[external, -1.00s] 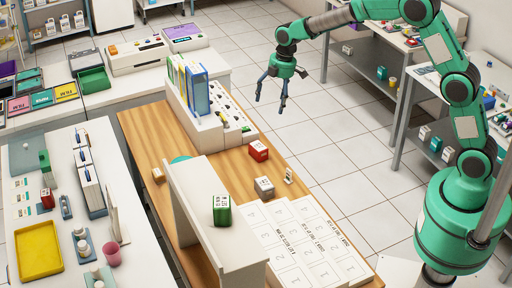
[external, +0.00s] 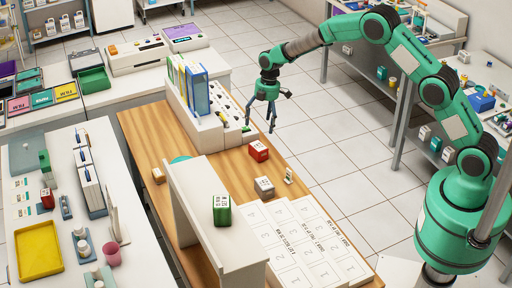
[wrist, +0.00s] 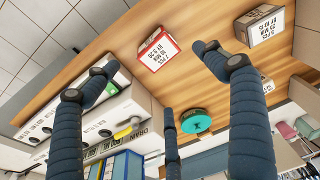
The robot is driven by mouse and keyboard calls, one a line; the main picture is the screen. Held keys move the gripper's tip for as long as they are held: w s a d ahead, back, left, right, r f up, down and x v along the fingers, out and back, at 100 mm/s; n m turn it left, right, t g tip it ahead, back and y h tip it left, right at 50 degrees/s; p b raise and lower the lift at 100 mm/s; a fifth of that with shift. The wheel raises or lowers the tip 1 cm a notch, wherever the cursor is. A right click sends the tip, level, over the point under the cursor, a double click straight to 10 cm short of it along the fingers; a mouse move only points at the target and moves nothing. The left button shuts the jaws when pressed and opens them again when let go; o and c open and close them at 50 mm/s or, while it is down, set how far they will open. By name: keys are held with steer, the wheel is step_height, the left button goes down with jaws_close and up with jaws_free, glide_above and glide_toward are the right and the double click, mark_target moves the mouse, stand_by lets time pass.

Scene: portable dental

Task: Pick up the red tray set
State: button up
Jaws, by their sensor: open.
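The red tray set (external: 258,150), a small red box with a white label, sits on the wooden counter beside the white drain unit. In the wrist view the red box (wrist: 157,50) shows at the upper middle, between two of my dark fingers. My gripper (external: 259,122) hangs fingers down above the counter's far right edge, close behind the red box and apart from it. Its fingers are spread and empty. Nothing hides the red box in either view.
A grey box (external: 264,187) stands nearer the camera, also in the wrist view (wrist: 262,27). White numbered sheets (external: 300,240) cover the near counter. The white drain unit (external: 208,133) with upright binders stands left of my gripper. A raised shelf holds a green box (external: 221,210).

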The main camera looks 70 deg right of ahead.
mark_target(259, 146)
steer(key=shift+f, duration=0.1)
steer(key=shift+w+a+f+b, duration=0.1)
steer(key=shift+w+a+f, duration=0.05)
steer(key=shift+f, duration=1.25)
steer(key=shift+w+a+f+b, duration=0.1)
steer(key=shift+a+f, duration=0.1)
steer(key=shift+f, duration=1.15)
steer(key=shift+w+a+f+b, duration=0.1)
steer(key=shift+w+a+f, duration=0.05)
steer(key=shift+f, duration=1.25)
steer(key=shift+w+a+f+b, duration=0.1)
steer(key=shift+w+f+b, duration=0.05)
steer(key=shift+f, duration=1.15)
steer(key=shift+w+a+f+b, duration=0.1)
steer(key=shift+f+b, duration=0.05)
steer(key=shift+f, duration=1.15)
steer(key=c, duration=1.7)
